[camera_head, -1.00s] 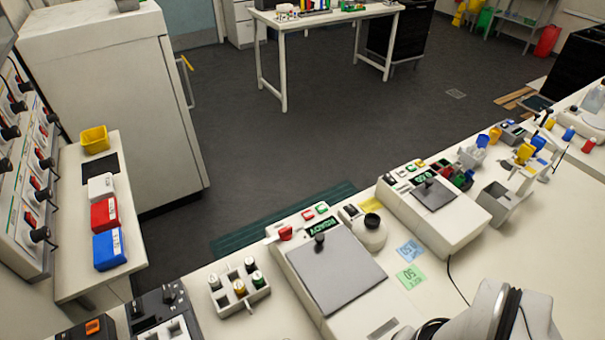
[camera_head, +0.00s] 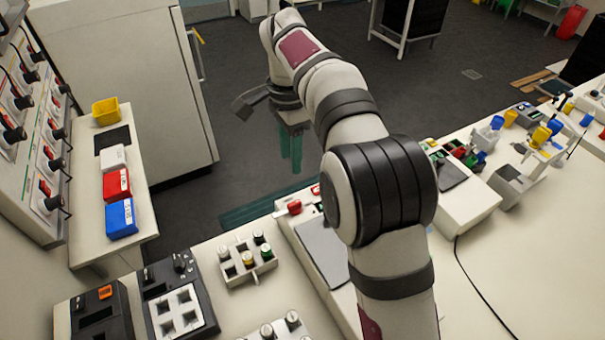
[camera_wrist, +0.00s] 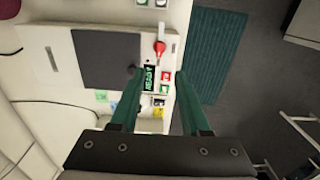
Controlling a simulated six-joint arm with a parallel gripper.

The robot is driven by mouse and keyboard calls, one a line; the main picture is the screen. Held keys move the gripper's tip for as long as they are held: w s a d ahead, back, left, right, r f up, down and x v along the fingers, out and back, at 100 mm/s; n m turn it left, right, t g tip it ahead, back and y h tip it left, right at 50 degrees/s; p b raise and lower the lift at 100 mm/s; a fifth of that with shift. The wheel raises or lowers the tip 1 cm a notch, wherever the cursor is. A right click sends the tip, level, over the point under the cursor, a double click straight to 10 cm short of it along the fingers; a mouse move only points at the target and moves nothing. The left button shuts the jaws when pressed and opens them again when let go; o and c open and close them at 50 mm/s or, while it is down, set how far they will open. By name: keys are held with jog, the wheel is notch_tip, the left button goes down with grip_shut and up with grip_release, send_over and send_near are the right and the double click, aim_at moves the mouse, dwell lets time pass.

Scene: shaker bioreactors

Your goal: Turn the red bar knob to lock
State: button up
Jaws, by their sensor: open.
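The red bar knob (camera_head: 294,207) sits on the front panel of the white shaker (camera_head: 290,226), partly beside my arm in the head view. In the wrist view the red knob (camera_wrist: 160,48) shows beyond the fingertips, with its bar pointing roughly up the picture. A green display (camera_wrist: 149,78) reading READY and lit red and green buttons are near it. My gripper (camera_head: 291,165) hangs above the dark floor in the head view, fingers pointing down. In the wrist view my gripper (camera_wrist: 160,75) is open and empty, its green fingers apart and clear of the knob.
A grey shaker platform (camera_wrist: 103,58) lies left of the knob in the wrist view. A rack of small bottles (camera_head: 247,259) stands left of the shaker. A second instrument (camera_head: 468,200) is partly hidden behind my arm. A green mat (camera_wrist: 222,50) lies on the floor.

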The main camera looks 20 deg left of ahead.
aim_at(293, 204)
notch_tip(293, 204, down, 14)
jog(key=shift+d+f, duration=0.1)
jog(key=shift+f, duration=0.1)
grip_shut()
